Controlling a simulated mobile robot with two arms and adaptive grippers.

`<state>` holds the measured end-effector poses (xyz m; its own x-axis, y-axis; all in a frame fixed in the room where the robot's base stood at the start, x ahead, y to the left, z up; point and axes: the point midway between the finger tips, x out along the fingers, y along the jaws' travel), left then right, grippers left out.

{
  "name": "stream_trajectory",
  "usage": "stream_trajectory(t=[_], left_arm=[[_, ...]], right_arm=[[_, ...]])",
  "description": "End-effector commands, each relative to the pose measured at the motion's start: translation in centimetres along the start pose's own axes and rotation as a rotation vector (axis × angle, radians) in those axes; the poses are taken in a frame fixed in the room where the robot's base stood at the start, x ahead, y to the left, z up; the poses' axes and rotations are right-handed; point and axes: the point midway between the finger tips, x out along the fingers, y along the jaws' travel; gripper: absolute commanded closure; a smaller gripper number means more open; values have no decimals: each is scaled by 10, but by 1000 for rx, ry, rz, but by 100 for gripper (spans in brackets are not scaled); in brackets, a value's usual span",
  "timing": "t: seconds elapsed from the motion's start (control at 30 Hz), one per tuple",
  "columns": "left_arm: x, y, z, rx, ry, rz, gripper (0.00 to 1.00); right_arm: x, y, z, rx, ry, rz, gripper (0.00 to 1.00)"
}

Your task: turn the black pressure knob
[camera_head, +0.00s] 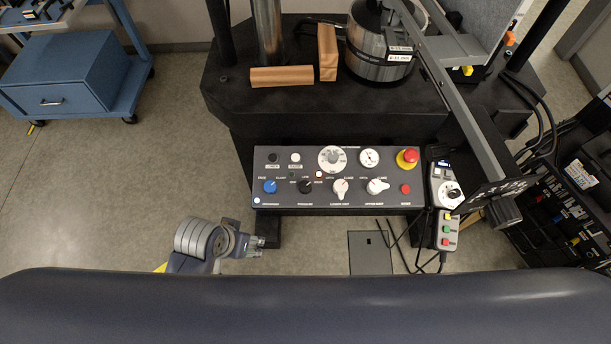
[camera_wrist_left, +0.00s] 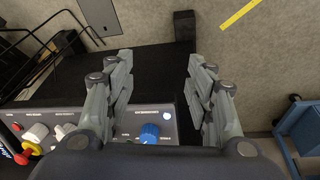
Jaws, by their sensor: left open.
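The black pressure knob (camera_head: 305,186) is on the lower row of the dark grey control panel (camera_head: 330,155), between a blue knob (camera_head: 270,186) and a white lever knob (camera_head: 340,188). My left gripper (camera_head: 256,247) is below the panel's lower left corner, apart from the panel and the knob. In the left wrist view my left gripper (camera_wrist_left: 160,65) is open, with nothing between its fingers. The blue knob (camera_wrist_left: 149,133) shows beyond the fingers in that view. I cannot make out the black knob there; the left-hand finger covers that stretch of the panel. My right gripper is not in view.
A red emergency button (camera_head: 411,156) stands at the panel's upper right. A handheld control box (camera_head: 446,230) with cables hangs at the right. Wooden blocks (camera_head: 283,76) and a metal cylinder (camera_head: 380,50) sit on the black machine base behind. The floor left of the panel is clear.

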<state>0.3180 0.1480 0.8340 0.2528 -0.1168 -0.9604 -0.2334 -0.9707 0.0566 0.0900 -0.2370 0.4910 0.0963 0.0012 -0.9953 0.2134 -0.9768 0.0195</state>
Motion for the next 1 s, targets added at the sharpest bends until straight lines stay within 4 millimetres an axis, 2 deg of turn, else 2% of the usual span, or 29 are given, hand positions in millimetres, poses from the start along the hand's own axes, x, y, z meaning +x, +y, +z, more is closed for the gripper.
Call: stream_trajectory(t=[0.03,0.1,0.3,0.5,0.67,0.83,1.0], left_arm=[[-24,17,-24,23,16,31,50],[-34,38,-40,55,9,67,50],[-47,92,-83,169,-19,139,50],[-46,137,-124,332,-85,135,50],[-41,150,-155,450,-152,48,50],[-40,141,-182,517,-208,-77,50],[-41,130,-197,537,-234,-150,50]], right_arm=[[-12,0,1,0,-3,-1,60],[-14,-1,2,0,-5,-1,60],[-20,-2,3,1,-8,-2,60],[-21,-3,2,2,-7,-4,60],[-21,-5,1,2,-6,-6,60],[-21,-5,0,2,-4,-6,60],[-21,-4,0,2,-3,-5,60]])
